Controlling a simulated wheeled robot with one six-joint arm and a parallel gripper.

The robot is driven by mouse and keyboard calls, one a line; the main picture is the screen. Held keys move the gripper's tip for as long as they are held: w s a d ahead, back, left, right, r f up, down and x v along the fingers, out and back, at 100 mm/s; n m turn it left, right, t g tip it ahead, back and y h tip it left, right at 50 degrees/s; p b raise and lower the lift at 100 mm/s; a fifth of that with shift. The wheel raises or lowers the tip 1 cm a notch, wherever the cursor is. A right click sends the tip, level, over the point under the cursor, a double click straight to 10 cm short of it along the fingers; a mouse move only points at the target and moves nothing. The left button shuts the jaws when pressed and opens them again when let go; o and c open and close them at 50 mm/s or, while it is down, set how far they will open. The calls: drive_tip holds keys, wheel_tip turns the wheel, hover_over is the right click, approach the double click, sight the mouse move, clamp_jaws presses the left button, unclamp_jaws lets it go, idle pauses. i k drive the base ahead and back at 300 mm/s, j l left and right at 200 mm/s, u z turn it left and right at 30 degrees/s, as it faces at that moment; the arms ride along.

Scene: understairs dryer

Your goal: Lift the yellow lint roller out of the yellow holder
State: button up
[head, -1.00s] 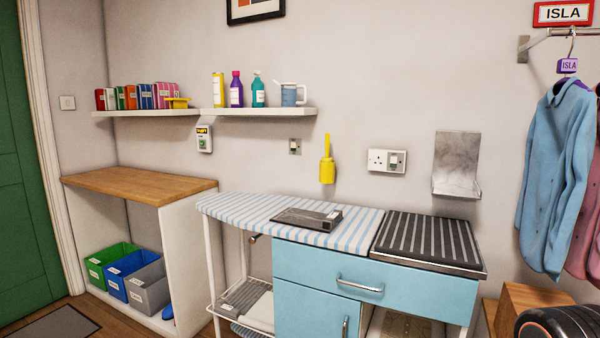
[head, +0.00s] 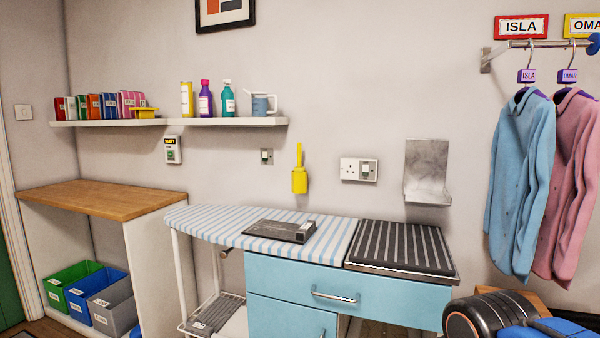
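The yellow lint roller (head: 299,155) stands upright in the yellow holder (head: 299,181) on the back wall, above the ironing board. Only its narrow upper part shows; its lower part is hidden inside the holder. My gripper is not in view. A dark rounded part and a blue part at the lower right appear to be my own arm, well apart from the holder.
The striped ironing board (head: 215,224) with a dark flat object (head: 281,231) lies below the holder. A ribbed black mat (head: 402,247) tops the blue cabinet (head: 290,284). A metal wall bracket (head: 427,165), socket (head: 358,169) and shelf (head: 225,122) flank it. Shirts (head: 521,175) hang right.

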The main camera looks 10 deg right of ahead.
sight(299, 169)
drive_tip(key=i, duration=0.2)
drive_tip(key=i+j+u, duration=0.2)
drive_tip(key=i+u, duration=0.2)
drive_tip(key=i+j+u, duration=0.1)
drive_tip(key=i+u, duration=0.55)
drive_tip(key=u, duration=0.2)
drive_tip(key=i+j+u, duration=0.15)
drive_tip(key=i+u, duration=0.2)
drive_tip(key=i, duration=0.2)
drive_tip(key=i+u, duration=0.3)
drive_tip(key=i, duration=0.2)
drive_tip(key=i+j+z, duration=0.1)
drive_tip(key=i+z, duration=0.3)
drive_tip(key=i+j+z, duration=0.15)
drive_tip(key=z, duration=0.25)
drive_tip(key=i+j+z, duration=0.35)
drive_tip(key=k+l, duration=0.05)
drive_tip(key=k, duration=0.05)
